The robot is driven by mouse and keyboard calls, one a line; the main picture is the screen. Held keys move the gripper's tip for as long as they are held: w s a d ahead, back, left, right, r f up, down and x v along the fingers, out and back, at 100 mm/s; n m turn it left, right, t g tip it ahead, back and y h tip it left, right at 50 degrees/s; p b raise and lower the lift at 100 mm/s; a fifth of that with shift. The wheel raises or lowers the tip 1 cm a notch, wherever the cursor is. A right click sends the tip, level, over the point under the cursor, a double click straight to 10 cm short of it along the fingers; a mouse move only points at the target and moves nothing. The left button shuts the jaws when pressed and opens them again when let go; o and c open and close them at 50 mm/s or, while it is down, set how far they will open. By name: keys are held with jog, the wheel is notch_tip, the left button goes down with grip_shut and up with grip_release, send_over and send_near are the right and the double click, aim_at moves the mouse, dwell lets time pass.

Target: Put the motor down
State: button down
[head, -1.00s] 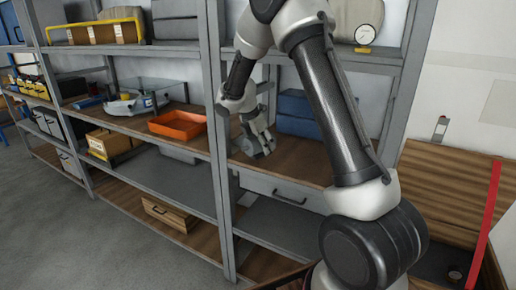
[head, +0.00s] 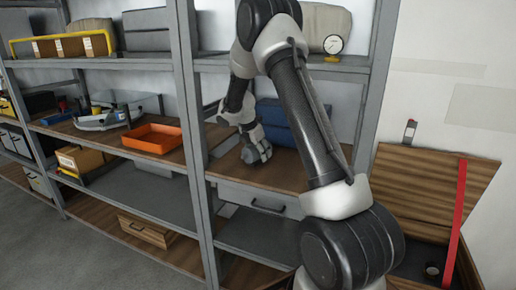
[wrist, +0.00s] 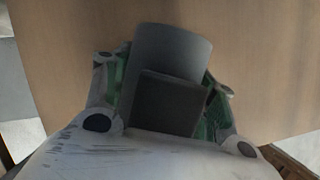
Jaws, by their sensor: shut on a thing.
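The motor (wrist: 174,58) is a grey cylinder with a dark square block at its near end. It fills the space between the fingers of my gripper (wrist: 165,85) in the wrist view, and the gripper is shut on it. A brown wooden shelf board (wrist: 260,60) lies behind it. In the head view my gripper (head: 257,152) is low over the middle shelf board (head: 285,180), right of the upright post. The motor is small and hard to make out there, and I cannot tell whether it touches the board.
An orange tray (head: 153,138) sits on the shelf left of the grey post (head: 190,130). A grey drawer (head: 255,198) hangs under the board. Bare board lies right of the gripper.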

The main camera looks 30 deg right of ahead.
jog(key=shift+f, duration=0.35)
jog(key=shift+c, duration=2.1)
grip_release()
jog(key=shift+f, duration=0.1)
